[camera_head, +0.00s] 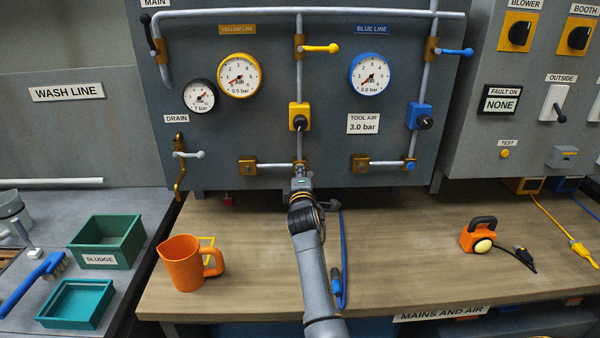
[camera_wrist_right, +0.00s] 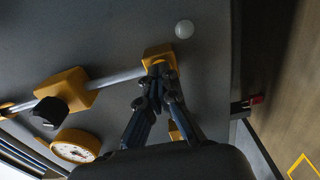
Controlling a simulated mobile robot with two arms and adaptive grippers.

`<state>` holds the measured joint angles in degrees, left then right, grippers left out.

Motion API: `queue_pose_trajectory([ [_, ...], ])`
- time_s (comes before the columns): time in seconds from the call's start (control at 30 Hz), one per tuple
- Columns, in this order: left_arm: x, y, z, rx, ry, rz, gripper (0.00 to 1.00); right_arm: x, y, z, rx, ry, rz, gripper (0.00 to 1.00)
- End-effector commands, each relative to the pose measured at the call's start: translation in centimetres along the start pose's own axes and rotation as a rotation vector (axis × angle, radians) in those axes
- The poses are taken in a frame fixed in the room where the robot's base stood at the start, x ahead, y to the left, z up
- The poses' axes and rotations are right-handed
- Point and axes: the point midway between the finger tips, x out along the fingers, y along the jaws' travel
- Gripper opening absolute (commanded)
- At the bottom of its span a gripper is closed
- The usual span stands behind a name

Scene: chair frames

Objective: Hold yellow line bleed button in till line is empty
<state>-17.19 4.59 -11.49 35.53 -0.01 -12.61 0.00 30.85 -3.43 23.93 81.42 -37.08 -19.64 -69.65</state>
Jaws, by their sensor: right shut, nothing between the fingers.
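The yellow line runs down the grey panel through a yellow regulator (camera_head: 299,117) with a black knob, also in the right wrist view (camera_wrist_right: 68,92). Its yellow-rimmed gauge (camera_head: 240,75) is labelled 0.5 bar. My right gripper (camera_head: 300,170) is at the fitting at the line's lower end. In the right wrist view the fingers (camera_wrist_right: 158,72) are together, with their tips over the yellow-brown fitting (camera_wrist_right: 157,53). The bleed button is hidden behind the fingertips. I cannot tell whether it is pressed in. My left gripper is not in view.
The drain lever (camera_head: 190,154) is left of the gripper. An orange jug (camera_head: 182,263) and an orange lamp-like device (camera_head: 478,236) stand on the wooden bench (camera_head: 400,250).

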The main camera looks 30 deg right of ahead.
Motion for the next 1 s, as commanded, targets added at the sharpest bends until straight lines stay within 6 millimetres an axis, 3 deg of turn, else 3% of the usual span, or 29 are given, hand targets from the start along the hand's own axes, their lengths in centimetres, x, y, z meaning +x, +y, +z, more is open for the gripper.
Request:
queue_pose_trajectory([
  [0.57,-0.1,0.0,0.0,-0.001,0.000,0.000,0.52,0.0,0.4,0.1,0.000,-0.001,0.007,0.00],
  [1.0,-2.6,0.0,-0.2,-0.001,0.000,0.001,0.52,-4.1,0.3,0.0,0.000,0.000,0.001,0.00],
])
